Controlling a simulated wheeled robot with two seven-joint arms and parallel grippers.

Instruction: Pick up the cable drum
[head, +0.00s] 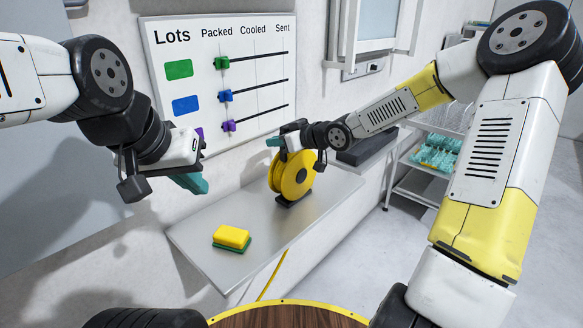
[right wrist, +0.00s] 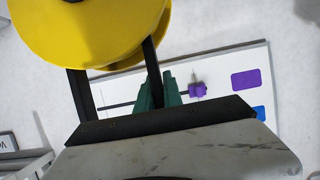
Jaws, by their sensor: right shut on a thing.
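The cable drum (head: 293,178) is a yellow reel in a black stand, upright at the far end of the grey metal shelf (head: 215,235). In the right wrist view its yellow flange (right wrist: 95,30) and black frame fill the upper left. My right gripper (head: 274,142) is at the top of the drum; its green fingers (right wrist: 158,95) are closed on a black bar of the frame. I cannot tell whether the stand's base touches the shelf. My left gripper (head: 190,182) hangs left of the drum, above the shelf, apart from it; its finger gap is not visible.
A yellow and green sponge (head: 232,237) lies on the near part of the shelf. A white board with coloured sliders (head: 215,75) is on the wall behind. A dark box (head: 365,148) stands right of the drum.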

